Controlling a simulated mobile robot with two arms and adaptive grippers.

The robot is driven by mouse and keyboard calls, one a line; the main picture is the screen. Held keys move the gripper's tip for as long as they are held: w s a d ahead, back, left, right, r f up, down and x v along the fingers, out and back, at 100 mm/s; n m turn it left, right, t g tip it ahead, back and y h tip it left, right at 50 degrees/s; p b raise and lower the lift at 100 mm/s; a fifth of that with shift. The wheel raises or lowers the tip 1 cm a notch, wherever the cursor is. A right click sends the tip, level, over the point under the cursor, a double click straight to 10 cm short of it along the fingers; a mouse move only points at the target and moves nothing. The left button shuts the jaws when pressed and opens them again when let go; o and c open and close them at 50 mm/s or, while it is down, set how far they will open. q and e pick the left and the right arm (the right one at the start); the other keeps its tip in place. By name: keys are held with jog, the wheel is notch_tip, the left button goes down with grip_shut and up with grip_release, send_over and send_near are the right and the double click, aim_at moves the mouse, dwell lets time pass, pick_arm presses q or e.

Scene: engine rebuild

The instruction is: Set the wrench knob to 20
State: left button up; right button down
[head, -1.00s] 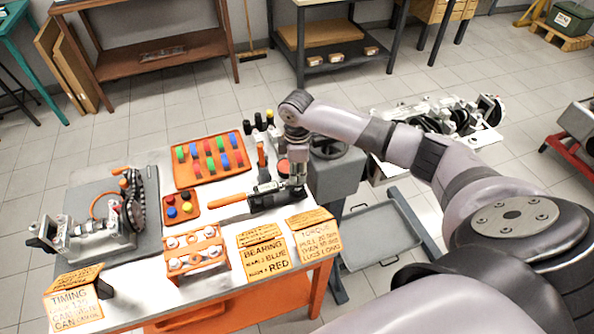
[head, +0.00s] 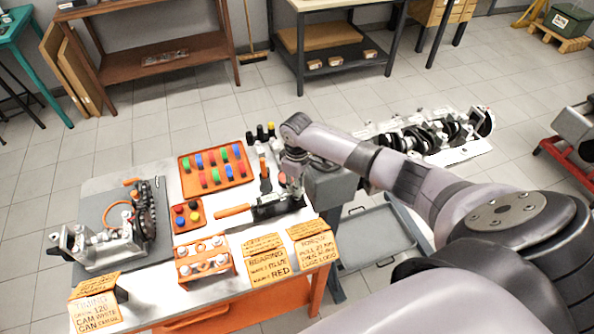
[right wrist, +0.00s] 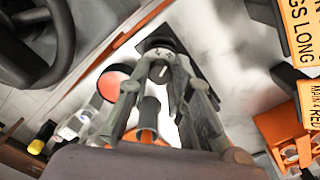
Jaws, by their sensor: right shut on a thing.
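The torque wrench has an orange handle (head: 232,210) and lies on the white bench top, its other end on a dark block (head: 277,207). My right gripper (head: 292,190) points down at the right end of that block. In the right wrist view its fingers (right wrist: 162,62) close around a dark round knob (right wrist: 161,74) with a light mark. The number the knob stands at cannot be read. A card headed TORQUE (head: 315,246) stands in front of the block; its smaller text is hard to read. My left gripper is not in view.
An orange tray of coloured pieces (head: 216,186), a small tray of coloured caps (head: 188,228), an orange rack (head: 205,274) and a BEARING card (head: 268,269) crowd the bench. An engine part (head: 105,250) stands left. A grey machine (head: 330,187) is close right of my gripper.

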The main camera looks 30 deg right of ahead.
jog(key=shift+m, duration=0.5)
jog(key=c, duration=1.4)
grip_release()
jog(key=shift+c, duration=0.2)
jog(key=shift+r, duration=0.15)
notch_tip(320, 180, up, 12)
jog(key=shift+f, duration=0.2)
